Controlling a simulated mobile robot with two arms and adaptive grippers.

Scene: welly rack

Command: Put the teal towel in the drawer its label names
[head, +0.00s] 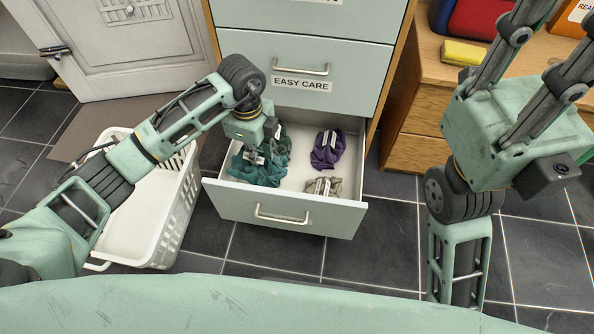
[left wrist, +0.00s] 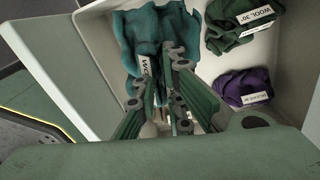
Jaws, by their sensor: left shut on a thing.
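The teal towel (head: 258,171) is bunched up at the left side of the open bottom drawer (head: 290,214). My left gripper (head: 262,149) reaches down into the drawer and is shut on the towel. In the left wrist view, the towel (left wrist: 142,38) hangs at the fingertips (left wrist: 172,62) with a white label on it, mostly hidden by a finger. I cannot tell whether the towel rests on the drawer floor. The open drawer's front shows a handle; its label is not visible. My right gripper is not in view.
The drawer also holds a purple cloth (head: 326,149), a beige cloth (head: 322,187) and a dark green cloth (left wrist: 232,28) labelled WOOL 30. The shut drawer above reads EASY CARE (head: 301,84). A white basket (head: 160,235) stands left. A yellow sponge (head: 463,53) lies on the wooden cabinet.

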